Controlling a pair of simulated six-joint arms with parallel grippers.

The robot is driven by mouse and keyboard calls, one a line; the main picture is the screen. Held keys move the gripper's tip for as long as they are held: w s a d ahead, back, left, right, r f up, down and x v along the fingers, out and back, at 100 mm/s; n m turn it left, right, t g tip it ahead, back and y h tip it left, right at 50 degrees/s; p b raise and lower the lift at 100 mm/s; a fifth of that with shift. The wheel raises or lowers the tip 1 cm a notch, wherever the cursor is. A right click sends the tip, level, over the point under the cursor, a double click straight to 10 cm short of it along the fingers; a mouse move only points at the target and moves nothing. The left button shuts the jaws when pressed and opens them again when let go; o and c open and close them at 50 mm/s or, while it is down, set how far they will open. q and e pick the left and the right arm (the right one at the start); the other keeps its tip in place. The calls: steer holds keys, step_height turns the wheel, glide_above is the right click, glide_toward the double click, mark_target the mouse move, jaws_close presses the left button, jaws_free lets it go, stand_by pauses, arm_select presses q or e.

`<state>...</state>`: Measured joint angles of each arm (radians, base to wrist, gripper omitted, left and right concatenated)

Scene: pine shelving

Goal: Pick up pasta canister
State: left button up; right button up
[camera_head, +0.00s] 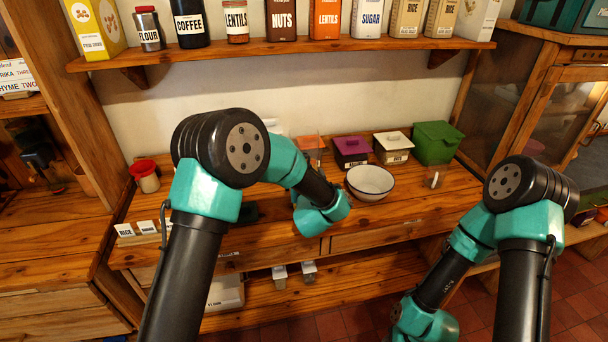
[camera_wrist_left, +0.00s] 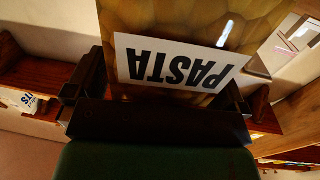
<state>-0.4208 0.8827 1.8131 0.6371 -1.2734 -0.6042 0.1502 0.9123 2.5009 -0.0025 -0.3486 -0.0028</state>
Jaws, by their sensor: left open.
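The pasta canister (camera_wrist_left: 180,25) fills the upper middle of the left wrist view, amber with a white PASTA label (camera_wrist_left: 178,65) that appears upside down. My left gripper (camera_wrist_left: 160,92) is open, with one dark finger at each side of the canister's labelled part. I cannot tell whether either finger touches it. In the head view my left arm bends over the counter and its gripper fingers cannot be made out. I cannot clearly identify the pasta canister there. My right arm shows at the right, reaching down, but its gripper is not visible.
A white bowl (camera_head: 370,182) stands on the counter near my left wrist. Purple (camera_head: 351,152), white (camera_head: 393,147) and green (camera_head: 437,142) boxes stand behind it. A red-lidded jar (camera_head: 145,175) is at the left. The shelf above (camera_head: 300,47) holds labelled containers.

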arm_select(q)
steer(key=shift+c, duration=0.5)
steer(key=shift+r, duration=0.1)
steer(key=c, duration=1)
steer(key=s+r, duration=0.2)
steer(key=s, duration=0.6)
steer(key=s+d+r, duration=0.1)
steer(key=s+r, duration=0.2)
steer(key=s, duration=0.5)
steer(key=shift+d, duration=0.2)
steer(key=shift+w+a, duration=0.1)
steer(key=shift+w, duration=0.05)
